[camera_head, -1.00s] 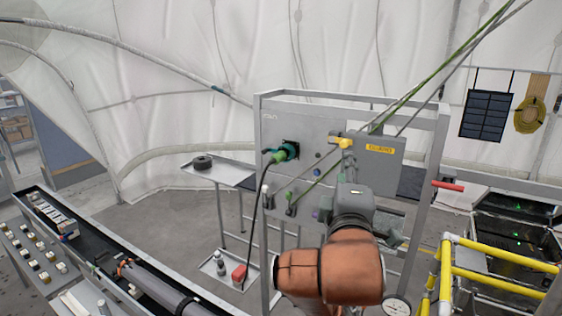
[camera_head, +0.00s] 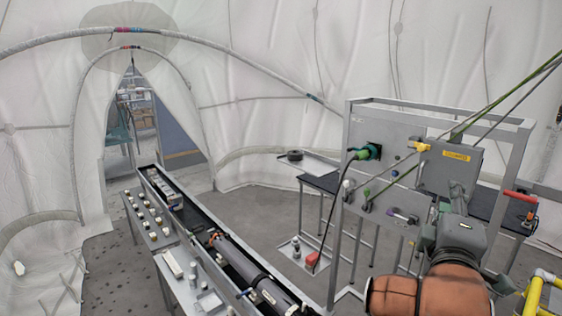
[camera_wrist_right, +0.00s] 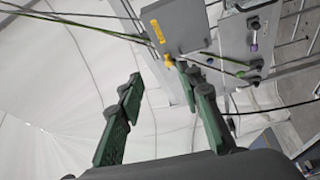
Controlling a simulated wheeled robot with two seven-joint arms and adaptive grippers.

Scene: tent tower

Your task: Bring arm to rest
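My right arm, orange with a grey wrist, comes in at the lower right of the head view. Its gripper (camera_head: 456,196) is in front of the grey panel (camera_head: 378,120), below the panel's grey box (camera_head: 452,170). In the right wrist view the two green fingers of the right gripper (camera_wrist_right: 160,80) stand apart with nothing held between them. The grey box (camera_wrist_right: 180,25) and its yellow handle (camera_wrist_right: 169,61) show beyond the fingertips. Whether the fingers touch the panel is hard to tell, but they look apart from it. My left gripper is in neither view.
The metal frame (camera_head: 343,190) stands around the panel, with green cables (camera_head: 500,95) running to the upper right. A green plug (camera_head: 370,152) sits in the panel. Yellow rails (camera_head: 535,296) are at lower right.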

